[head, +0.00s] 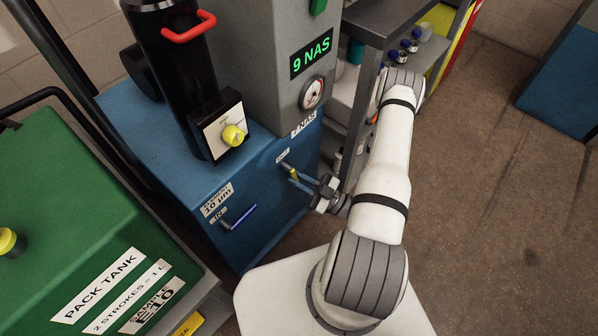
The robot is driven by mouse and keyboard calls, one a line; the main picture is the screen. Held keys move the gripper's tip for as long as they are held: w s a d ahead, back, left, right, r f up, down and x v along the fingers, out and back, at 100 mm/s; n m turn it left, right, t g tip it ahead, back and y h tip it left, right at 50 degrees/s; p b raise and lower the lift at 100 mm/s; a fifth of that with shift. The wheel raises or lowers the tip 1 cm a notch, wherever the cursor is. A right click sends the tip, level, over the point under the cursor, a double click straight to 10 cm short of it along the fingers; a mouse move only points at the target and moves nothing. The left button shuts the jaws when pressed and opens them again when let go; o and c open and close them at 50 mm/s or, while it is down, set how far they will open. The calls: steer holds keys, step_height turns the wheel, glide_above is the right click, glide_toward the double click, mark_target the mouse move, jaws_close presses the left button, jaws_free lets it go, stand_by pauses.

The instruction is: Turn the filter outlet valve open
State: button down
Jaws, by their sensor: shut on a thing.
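The filter outlet valve (293,173) is on the front of the blue filter unit, below a small label that seems to read OUT. Its small yellow part shows at the fingertips. My gripper (300,180) reaches in from the right and is shut on the valve's handle. The fingers partly hide the handle, so its exact angle is hard to tell. The inlet valve (238,217), labelled IN, has a blue lever lying slanted, lower left on the same face.
The blue filter unit (180,172) carries a black cylinder (180,65) and a dial with a yellow knob (233,135). A display (311,53) reads 9 NAS above a gauge (312,94). A green pack tank (75,230) stands left. A shelf with bottles (404,50) stands behind my arm.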

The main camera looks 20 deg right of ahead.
steer(key=shift+s+a+f+m+t+h+b, duration=0.15)
steer(key=shift+m+t, duration=0.1)
steer(key=shift+m, duration=0.3)
steer(key=shift+s+a+r+m+t+h+b, duration=0.1)
steer(key=shift+m+t+b, duration=0.1)
steer(key=shift+m, duration=0.3)
steer(key=shift+s+a+f+m+t+h+b, duration=0.15)
steer(key=shift+m+t, duration=0.1)
steer(key=shift+m, duration=0.3)
steer(key=shift+r, duration=0.1)
steer(key=c, duration=1.4)
jaws_free()
steer(key=shift+c, duration=0.2)
steer(key=v, duration=0.8)
steer(key=shift+a, duration=0.1)
